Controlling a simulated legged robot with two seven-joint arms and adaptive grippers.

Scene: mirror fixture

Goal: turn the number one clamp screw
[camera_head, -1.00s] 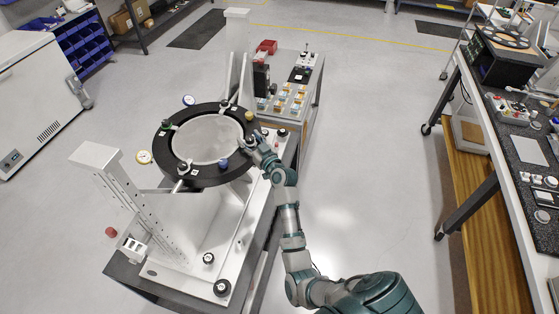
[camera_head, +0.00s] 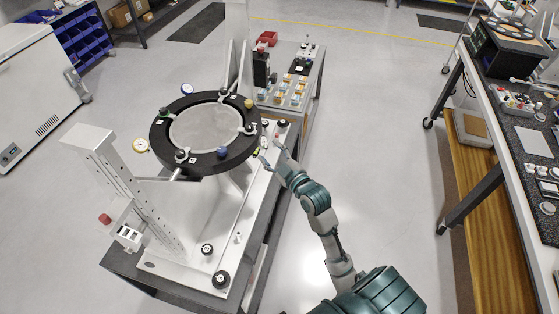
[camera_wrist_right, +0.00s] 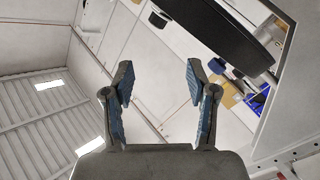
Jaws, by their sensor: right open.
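The mirror fixture has a black ring (camera_head: 237,151) around a round grey mirror (camera_head: 205,128). Several clamps with knobs sit around the ring: a blue knob (camera_head: 222,152), a dark knob (camera_head: 181,156), a green knob (camera_head: 164,113) and a yellow knob (camera_head: 248,104). The white labels are too small to read, so I cannot tell which screw is number one. My right gripper (camera_head: 269,149) is open beside the ring's right edge, apart from it. In the right wrist view my gripper (camera_wrist_right: 160,84) is spread and empty; the ring (camera_wrist_right: 222,28) and blue knob (camera_wrist_right: 216,65) show upper right.
A white upright post (camera_head: 125,190) stands at the fixture's left, with a red knob (camera_head: 104,219) near it. Black knobs (camera_head: 220,279) sit on the white base plate (camera_head: 175,272). A cart (camera_head: 312,90) with small parts stands behind. A workbench (camera_head: 510,160) is at right; floor between is clear.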

